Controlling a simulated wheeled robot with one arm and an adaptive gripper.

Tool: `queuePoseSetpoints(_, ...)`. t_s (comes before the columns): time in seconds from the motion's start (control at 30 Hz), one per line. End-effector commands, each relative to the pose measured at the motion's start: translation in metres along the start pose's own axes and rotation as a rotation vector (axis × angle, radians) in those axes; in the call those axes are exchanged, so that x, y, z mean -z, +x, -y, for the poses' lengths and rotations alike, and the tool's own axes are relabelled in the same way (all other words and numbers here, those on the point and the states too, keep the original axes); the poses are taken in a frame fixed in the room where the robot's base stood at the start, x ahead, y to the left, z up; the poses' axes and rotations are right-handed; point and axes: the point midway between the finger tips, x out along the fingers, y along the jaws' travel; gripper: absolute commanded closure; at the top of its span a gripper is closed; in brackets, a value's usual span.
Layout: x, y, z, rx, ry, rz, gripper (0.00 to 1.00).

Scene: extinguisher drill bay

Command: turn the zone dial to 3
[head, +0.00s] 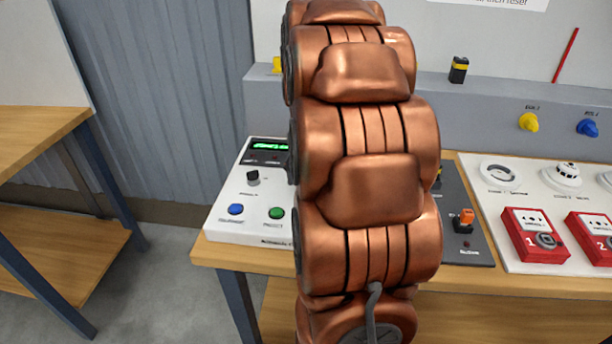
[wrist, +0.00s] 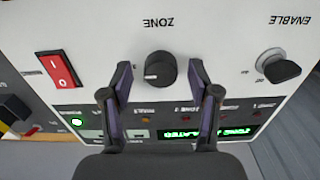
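The zone dial (wrist: 160,70) is a round black knob on a white panel face, under the upside-down word ZONE in the wrist view. A small pale mark shows at its left side; I cannot read the dial's setting. My gripper (wrist: 159,66) is open, with one finger to each side of the dial. Gaps show between both fingers and the knob. In the head view my copper arm hides the dial and my gripper.
The wrist view also shows a red rocker switch (wrist: 61,70), the black ENABLE switch (wrist: 280,66) and a lit green display (wrist: 208,132). In the head view, blue (head: 236,209) and green (head: 277,213) buttons sit left of my arm, and red call points (head: 535,236) stand right.

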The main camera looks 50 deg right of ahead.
Motion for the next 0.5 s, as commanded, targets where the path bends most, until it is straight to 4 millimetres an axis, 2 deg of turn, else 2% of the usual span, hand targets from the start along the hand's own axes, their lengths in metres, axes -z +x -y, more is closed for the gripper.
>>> queuePoseSetpoints(0.27, 0.0, -0.001, 0.0, 0.001, -0.001, 0.0, 0.38)
queuePoseSetpoints(0.37, 0.0, -0.007, 0.0, 0.001, -0.001, -0.001, 0.38)
queuePoseSetpoints(0.5, 0.001, -0.024, 0.0, 0.001, -0.001, -0.004, 0.38)
